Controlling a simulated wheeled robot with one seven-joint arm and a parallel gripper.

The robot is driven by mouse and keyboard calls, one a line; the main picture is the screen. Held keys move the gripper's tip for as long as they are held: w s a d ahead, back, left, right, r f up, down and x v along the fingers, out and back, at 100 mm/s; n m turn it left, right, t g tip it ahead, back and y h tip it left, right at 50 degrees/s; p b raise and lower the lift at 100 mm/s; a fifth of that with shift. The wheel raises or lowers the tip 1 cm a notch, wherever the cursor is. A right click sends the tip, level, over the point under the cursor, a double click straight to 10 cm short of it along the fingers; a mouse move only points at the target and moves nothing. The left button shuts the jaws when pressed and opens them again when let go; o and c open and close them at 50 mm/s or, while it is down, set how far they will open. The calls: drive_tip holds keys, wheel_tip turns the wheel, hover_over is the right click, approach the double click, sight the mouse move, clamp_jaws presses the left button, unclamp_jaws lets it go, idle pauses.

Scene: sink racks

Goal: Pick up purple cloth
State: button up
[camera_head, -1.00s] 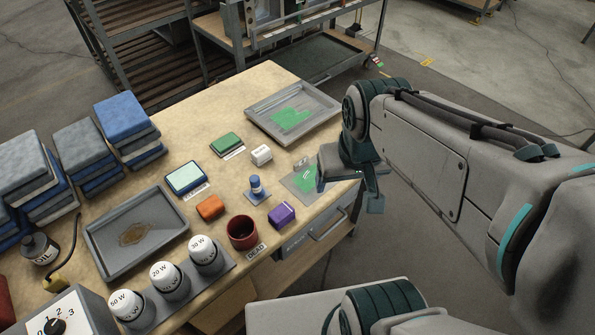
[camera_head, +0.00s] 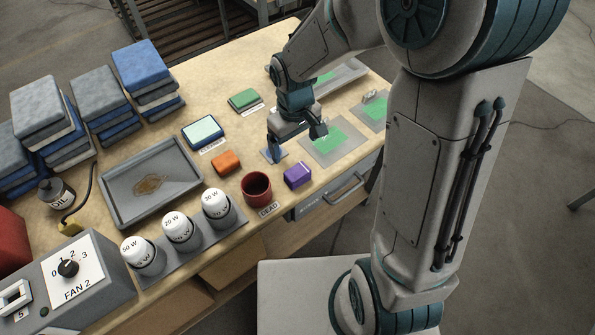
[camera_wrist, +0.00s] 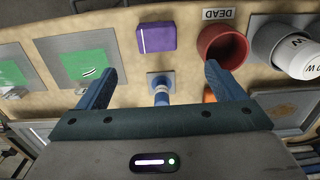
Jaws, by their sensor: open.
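The purple cloth (camera_head: 298,176) is a small block-like folded piece lying near the table's front edge, right of the red cup. It also shows in the wrist view (camera_wrist: 157,37), beyond my fingertips and a little left of centre. My gripper (camera_head: 294,141) is open and empty above the table, behind the purple cloth and apart from it.
The red cup (camera_head: 256,188) stands left of the purple cloth, by a "DEAD" label (camera_head: 269,209). An orange block (camera_head: 226,162) lies further left. A grey tray (camera_head: 122,199) and stacked cloths are at left. A green-marked plate (camera_head: 315,155) lies to the right.

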sight(298, 171)
wheel_tip(298, 171, down, 8)
drive_tip(key=shift+r+b, duration=0.15)
drive_tip(key=shift+b, duration=0.15)
drive_tip(key=shift+d+f, duration=0.15)
drive_tip(key=shift+f, duration=1.15)
drive_tip(key=shift+d+f, duration=0.15)
drive_tip(key=shift+f, duration=1.15)
drive_tip(key=c, duration=1.1)
